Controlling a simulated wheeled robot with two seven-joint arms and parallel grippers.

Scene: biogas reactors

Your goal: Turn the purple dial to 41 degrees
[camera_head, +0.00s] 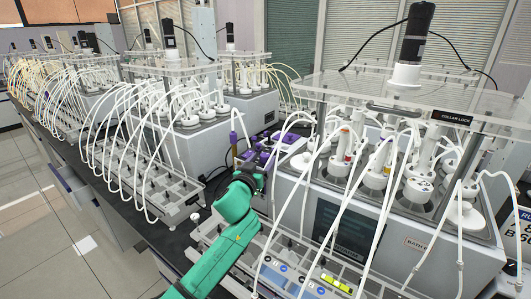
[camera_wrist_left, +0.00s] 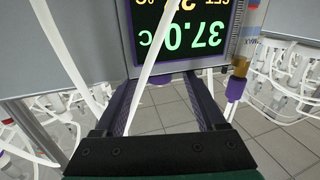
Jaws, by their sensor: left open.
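No dial can be made out for certain in either view. A display (camera_wrist_left: 185,30) with a purple lower edge shows inverted in the left wrist view, reading 37.0 in green with yellow SET text, partly cut off. My left gripper (camera_head: 254,160) is at the end of my teal arm in the head view, among small purple-topped items beside the large bath unit. In the left wrist view my left gripper (camera_wrist_left: 163,82) is open, its dark purple fingers below the display. A white tube passes between them in the picture; contact cannot be told. My right gripper is not visible.
The large bath unit (camera_head: 397,259) with a dark screen and many white tubes stands at the right. A grey rack (camera_head: 180,199) of tubes lies left of my arm. A purple-ended rod (camera_head: 233,137) stands close to my gripper. Tubes crowd the space; the floor is clear at far left.

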